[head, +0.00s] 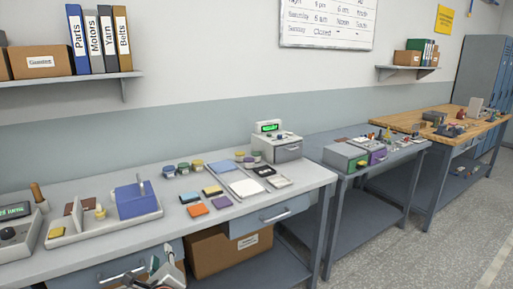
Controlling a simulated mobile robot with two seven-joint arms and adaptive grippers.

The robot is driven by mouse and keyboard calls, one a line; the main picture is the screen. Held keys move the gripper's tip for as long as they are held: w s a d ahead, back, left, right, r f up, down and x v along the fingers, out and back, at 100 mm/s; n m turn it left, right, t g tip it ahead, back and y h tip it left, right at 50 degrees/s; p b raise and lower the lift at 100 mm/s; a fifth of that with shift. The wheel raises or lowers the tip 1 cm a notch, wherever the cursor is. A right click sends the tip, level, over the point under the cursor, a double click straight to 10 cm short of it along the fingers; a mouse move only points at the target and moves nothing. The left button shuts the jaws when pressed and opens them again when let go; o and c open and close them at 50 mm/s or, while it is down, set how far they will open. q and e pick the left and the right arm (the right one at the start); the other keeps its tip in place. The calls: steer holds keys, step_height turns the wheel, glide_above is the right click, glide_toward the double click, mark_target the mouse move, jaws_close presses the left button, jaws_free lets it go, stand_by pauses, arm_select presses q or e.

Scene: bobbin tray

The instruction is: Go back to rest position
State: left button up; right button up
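A pale tray (95,233) lies on the left of the near table (30,270). It holds a blue block (136,203) with an upright pin, a brown piece and a yellow piece.
Several small jars (184,169), coloured pads (196,210) and a white sheet (248,187) lie right of the tray. A grey device (278,149) with a green display stands behind. A cardboard box (222,252) sits underneath. More benches extend right; floor (440,258) is open there.

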arm_select(q)
steer(key=s+d+f+n+g+h, duration=0.1)
steer(key=s+d+f+n+h, duration=0.25)
steer(key=s+f, duration=0.45)
steer(key=s+d+f+n+g+h, duration=0.1)
steer(key=s+d+f+n+h, duration=0.1)
steer(key=s+f+n, duration=0.55)
steer(key=s+d+f+n+h, duration=0.1)
steer(key=s+f+n, duration=0.3)
steer(key=s, duration=0.3)
steer(key=s+d+f+n+g+h, duration=0.1)
steer(key=s+f+n+h, duration=0.1)
steer(key=s+n, duration=0.3)
steer(key=s+f, duration=0.1)
steer(key=s, duration=0.1)
steer(key=shift+s+d+f+g, duration=0.15)
steer(key=shift+s+f+g, duration=0.15)
steer(key=shift+s+f, duration=0.1)
